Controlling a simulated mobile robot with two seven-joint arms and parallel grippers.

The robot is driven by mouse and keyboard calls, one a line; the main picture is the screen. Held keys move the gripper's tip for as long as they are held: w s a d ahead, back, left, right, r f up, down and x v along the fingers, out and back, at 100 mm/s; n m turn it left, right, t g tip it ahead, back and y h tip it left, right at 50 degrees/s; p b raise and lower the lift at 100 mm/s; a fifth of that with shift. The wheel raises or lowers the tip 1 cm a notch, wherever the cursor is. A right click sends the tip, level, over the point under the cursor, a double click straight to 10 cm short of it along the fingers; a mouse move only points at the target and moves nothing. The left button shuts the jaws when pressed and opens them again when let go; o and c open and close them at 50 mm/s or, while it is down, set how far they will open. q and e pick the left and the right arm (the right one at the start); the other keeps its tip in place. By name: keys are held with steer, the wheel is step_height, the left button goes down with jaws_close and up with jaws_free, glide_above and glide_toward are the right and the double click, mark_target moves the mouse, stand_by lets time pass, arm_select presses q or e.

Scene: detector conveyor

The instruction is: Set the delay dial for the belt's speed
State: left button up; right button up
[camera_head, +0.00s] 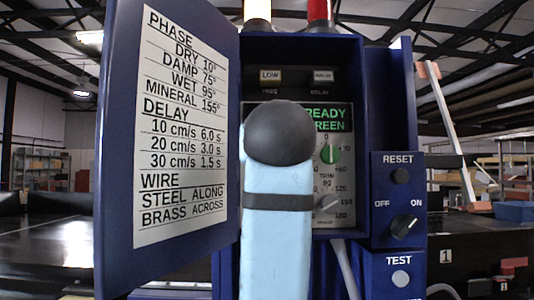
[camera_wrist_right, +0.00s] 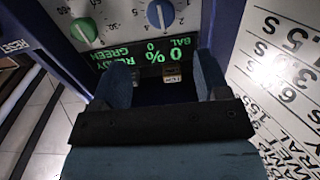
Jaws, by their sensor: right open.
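The blue detector cabinet (camera_head: 395,110) stands open in the head view. My light blue arm link with a black round joint covers most of its panel. A green dial (camera_head: 330,153) and a grey dial (camera_head: 327,203) show right of it. The upside-down right wrist view shows the green dial (camera_wrist_right: 84,30) and a blue dial (camera_wrist_right: 160,14). The blue dial's label is unreadable; I cannot tell which dial is for delay. My right gripper (camera_wrist_right: 162,78) is open and empty before the panel, its fingers below the display (camera_wrist_right: 140,60). My left gripper is out of view.
The open door (camera_head: 118,160) at left carries a chart (camera_head: 185,130) listing delays: 10 cm/s 6.0 s, 20 cm/s 3.0 s, 30 cm/s 1.5 s. A side box has a RESET button (camera_head: 401,176), an OFF/ON knob (camera_head: 404,226) and a TEST button (camera_head: 400,278). The display reads READY GREEN.

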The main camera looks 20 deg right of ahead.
steer(key=p+x, duration=0.1)
steer(key=x, duration=1)
steer(key=shift+f, duration=0.1)
steer(key=shift+p, duration=0.3)
steer(key=c, duration=0.9)
